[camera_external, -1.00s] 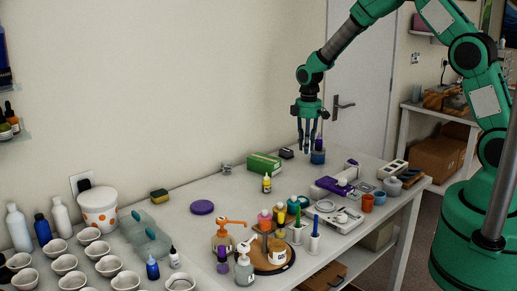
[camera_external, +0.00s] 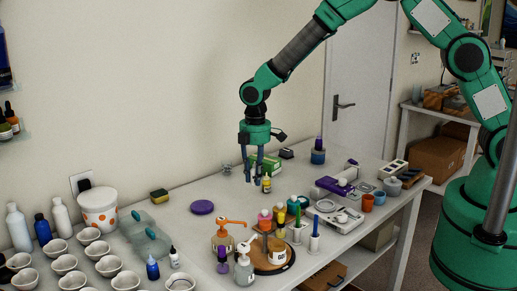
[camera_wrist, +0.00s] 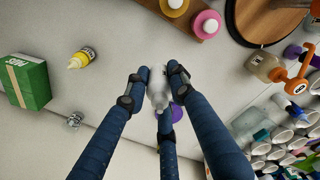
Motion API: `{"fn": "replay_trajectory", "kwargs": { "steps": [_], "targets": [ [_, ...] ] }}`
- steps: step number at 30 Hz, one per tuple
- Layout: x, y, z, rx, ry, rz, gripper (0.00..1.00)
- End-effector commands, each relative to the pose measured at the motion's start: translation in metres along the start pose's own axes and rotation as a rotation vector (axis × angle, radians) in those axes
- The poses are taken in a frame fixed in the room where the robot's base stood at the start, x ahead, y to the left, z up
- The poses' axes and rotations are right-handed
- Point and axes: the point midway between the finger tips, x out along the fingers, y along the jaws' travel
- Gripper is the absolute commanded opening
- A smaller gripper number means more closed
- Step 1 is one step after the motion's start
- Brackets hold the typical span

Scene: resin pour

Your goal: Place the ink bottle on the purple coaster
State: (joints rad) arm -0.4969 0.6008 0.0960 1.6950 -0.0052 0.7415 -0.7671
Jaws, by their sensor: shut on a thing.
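My gripper (camera_external: 251,178) is above the back of the table, left of the small yellow bottle. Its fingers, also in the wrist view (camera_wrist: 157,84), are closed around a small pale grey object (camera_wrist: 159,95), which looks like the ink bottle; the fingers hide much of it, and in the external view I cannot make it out. The purple coaster (camera_external: 202,207) lies flat and bare on the table, to the left of and lower in the picture than my gripper. In the wrist view the coaster (camera_wrist: 176,113) is partly hidden behind a finger.
The yellow bottle (camera_external: 266,184) and green box (camera_external: 270,162) stand right of my gripper. A round wooden board (camera_external: 285,266) with several bottles and an orange-pump bottle (camera_external: 222,240) stand in front. White cups crowd the left. The table around the coaster is clear.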

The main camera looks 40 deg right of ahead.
Motion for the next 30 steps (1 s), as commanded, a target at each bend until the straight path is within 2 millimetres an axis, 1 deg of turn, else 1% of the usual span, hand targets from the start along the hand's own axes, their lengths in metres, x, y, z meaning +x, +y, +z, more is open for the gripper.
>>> {"fn": "replay_trajectory", "kwargs": {
  "steps": [1,6,9,15,21,30],
  "targets": [
    [-0.001,-0.008,-0.010,-0.020,0.000,0.000,0.02],
    [-0.001,-0.031,-0.034,-0.073,0.001,0.000,0.02],
    [0.019,-0.029,-0.031,-0.068,-0.001,-0.002,0.02],
    [0.042,-0.028,-0.031,-0.067,0.001,0.000,0.02],
    [0.050,-0.028,-0.031,-0.067,0.001,0.000,0.02],
    [0.050,-0.028,-0.031,-0.067,0.001,0.000,0.02]
  ]
}}
